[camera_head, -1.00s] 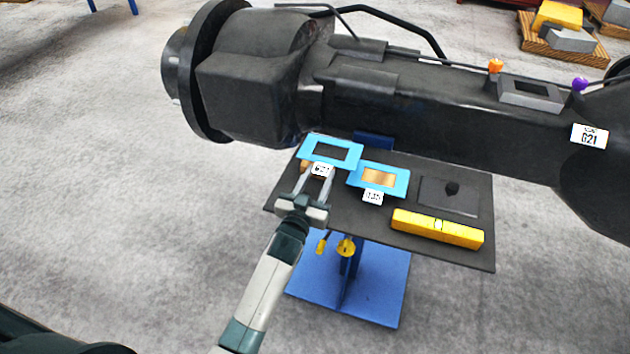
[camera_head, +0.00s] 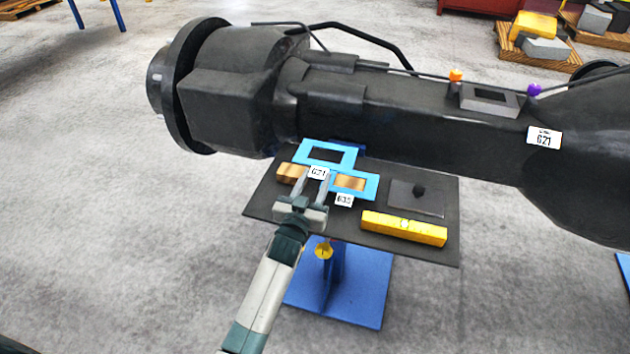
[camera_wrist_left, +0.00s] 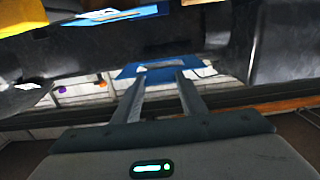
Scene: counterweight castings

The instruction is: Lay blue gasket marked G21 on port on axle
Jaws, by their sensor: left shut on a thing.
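The blue gasket marked G21 (camera_head: 328,143) is a flat rectangular frame with a white tag (camera_head: 318,172). My left gripper (camera_head: 317,182) is shut on its tag-side edge and holds it apparently above the stand's tray. In the left wrist view the gasket (camera_wrist_left: 128,71) lies across the fingertips. The port (camera_head: 489,98) is a raised grey rectangular frame with a dark opening, on top of the black axle (camera_head: 420,125), to the right of and beyond the gripper. A white G21 label (camera_head: 543,138) is on the axle. My right gripper is not in view.
An orange knob (camera_head: 456,75) and a purple knob (camera_head: 534,90) flank the port. A black pipe arches over the axle.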

